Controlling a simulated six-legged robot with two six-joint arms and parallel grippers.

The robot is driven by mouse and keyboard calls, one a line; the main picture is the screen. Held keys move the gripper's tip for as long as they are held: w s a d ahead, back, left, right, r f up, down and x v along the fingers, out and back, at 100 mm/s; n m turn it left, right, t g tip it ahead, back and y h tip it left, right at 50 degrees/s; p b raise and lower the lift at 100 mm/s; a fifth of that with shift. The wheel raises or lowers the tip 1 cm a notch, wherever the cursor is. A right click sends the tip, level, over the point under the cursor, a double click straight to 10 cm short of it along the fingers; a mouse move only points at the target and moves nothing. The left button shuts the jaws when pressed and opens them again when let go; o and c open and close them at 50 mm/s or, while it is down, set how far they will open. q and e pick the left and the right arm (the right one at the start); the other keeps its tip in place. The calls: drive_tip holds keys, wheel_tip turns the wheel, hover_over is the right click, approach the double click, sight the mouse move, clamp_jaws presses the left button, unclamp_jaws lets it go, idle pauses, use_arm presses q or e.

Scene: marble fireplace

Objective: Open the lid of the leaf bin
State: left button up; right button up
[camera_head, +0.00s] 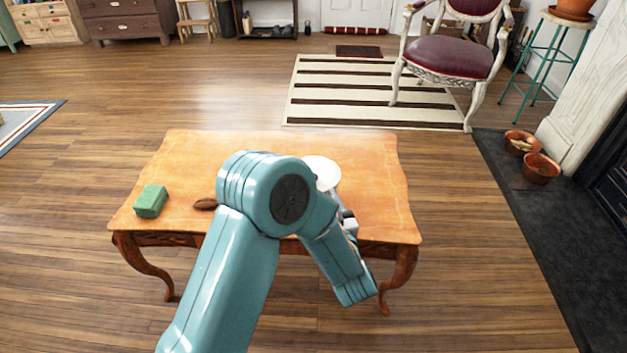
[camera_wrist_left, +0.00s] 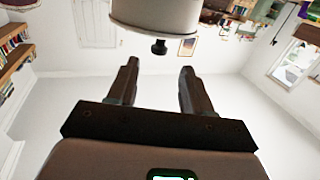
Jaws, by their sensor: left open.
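A round white thing (camera_head: 322,170), which looks like the leaf bin, stands on the wooden table, partly hidden behind my left arm. In the left wrist view, which looks upside down, a pale cylinder (camera_wrist_left: 156,14) with a small dark knob (camera_wrist_left: 159,46) shows at the top edge, seemingly the same bin. My left gripper (camera_wrist_left: 159,66) is open, its two dark fingers apart with nothing between them. The knob lines up with the gap, just beyond the fingertips; I cannot tell the exact distance. The gripper is mostly hidden by my arm in the head view. My right gripper is not in view.
A green block (camera_head: 151,201) and a brown leaf-like thing (camera_head: 206,204) lie on the left of the wooden table (camera_head: 370,155). A striped rug (camera_head: 330,95) and a chair (camera_head: 450,57) stand behind. Terracotta pots (camera_head: 541,169) sit at the right. Floor left of the table is clear.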

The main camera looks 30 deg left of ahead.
use_arm(q)
drive_tip(key=b+x, duration=0.1)
drive_tip(key=x, duration=0.7)
drive_tip(key=shift+w+a, duration=0.15)
drive_tip(key=shift+w, duration=0.05)
clamp_jaws()
